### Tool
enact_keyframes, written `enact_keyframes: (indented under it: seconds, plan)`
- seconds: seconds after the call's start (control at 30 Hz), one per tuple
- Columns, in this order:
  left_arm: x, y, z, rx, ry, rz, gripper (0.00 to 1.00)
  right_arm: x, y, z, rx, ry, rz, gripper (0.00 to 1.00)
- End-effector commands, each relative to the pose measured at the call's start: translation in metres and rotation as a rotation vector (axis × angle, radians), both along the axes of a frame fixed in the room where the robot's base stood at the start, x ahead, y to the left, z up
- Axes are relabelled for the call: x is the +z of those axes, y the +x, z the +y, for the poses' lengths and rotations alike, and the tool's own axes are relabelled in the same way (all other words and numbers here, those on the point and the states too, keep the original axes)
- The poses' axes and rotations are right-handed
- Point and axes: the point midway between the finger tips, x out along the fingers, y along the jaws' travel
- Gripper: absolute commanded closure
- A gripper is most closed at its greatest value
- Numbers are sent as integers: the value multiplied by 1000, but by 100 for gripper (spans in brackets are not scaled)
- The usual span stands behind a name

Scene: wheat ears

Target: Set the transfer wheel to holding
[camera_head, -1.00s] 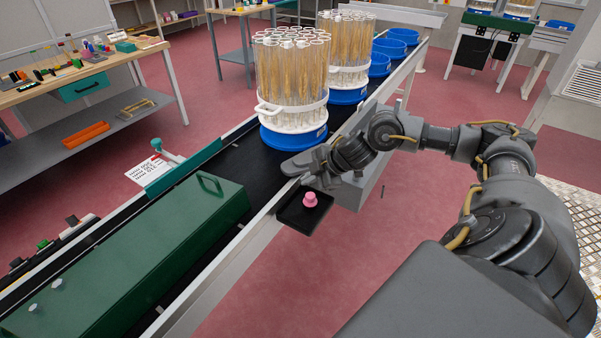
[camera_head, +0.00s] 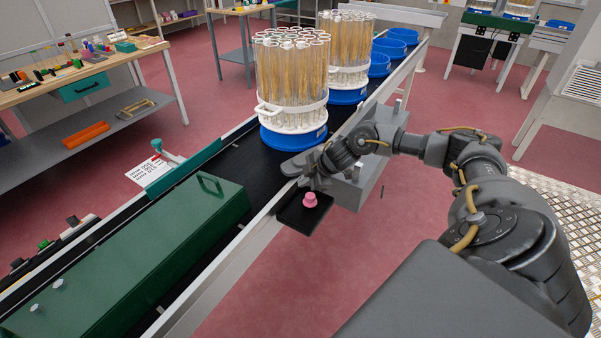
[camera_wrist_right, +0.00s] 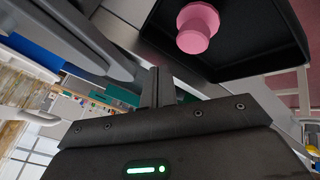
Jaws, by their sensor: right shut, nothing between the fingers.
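My right gripper (camera_head: 290,168) is shut and empty. In the head view its fingers reach left over the near rail of the conveyor, just in front of the blue base of the closest rack. A grey box (camera_head: 349,190) is fixed to the rail under my right wrist. I cannot make out a wheel or its marked positions; my wrist covers part of the box. A pink knob-shaped piece (camera_head: 310,201) stands in a black tray (camera_head: 290,221) below the gripper. The piece also shows in the right wrist view (camera_wrist_right: 197,27). My left gripper is not in view.
A rack of tubes with wheat ears (camera_head: 291,85) stands on the black belt (camera_head: 240,160), with a second rack (camera_head: 347,50) and blue bases behind. A long green cover (camera_head: 130,255) lies over the near belt. A lever with a printed card (camera_head: 148,171) is at the far side.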

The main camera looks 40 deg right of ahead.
Motion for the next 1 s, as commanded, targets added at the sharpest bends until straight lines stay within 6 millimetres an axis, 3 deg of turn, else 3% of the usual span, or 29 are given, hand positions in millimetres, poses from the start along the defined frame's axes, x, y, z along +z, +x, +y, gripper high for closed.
enact_keyframes:
  seconds: [0.1, 0.3, 0.77, 1.0]
  plan:
    - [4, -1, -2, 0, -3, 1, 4, 5, 19, -7, -4, 0, -5, 100]
    - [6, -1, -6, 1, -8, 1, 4, 4, 33, -12, -2, -1, -3, 100]
    - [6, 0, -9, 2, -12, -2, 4, 4, 35, -14, -3, -1, -3, 100]
    - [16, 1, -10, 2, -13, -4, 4, 6, 43, -11, -55, 1, -3, 100]
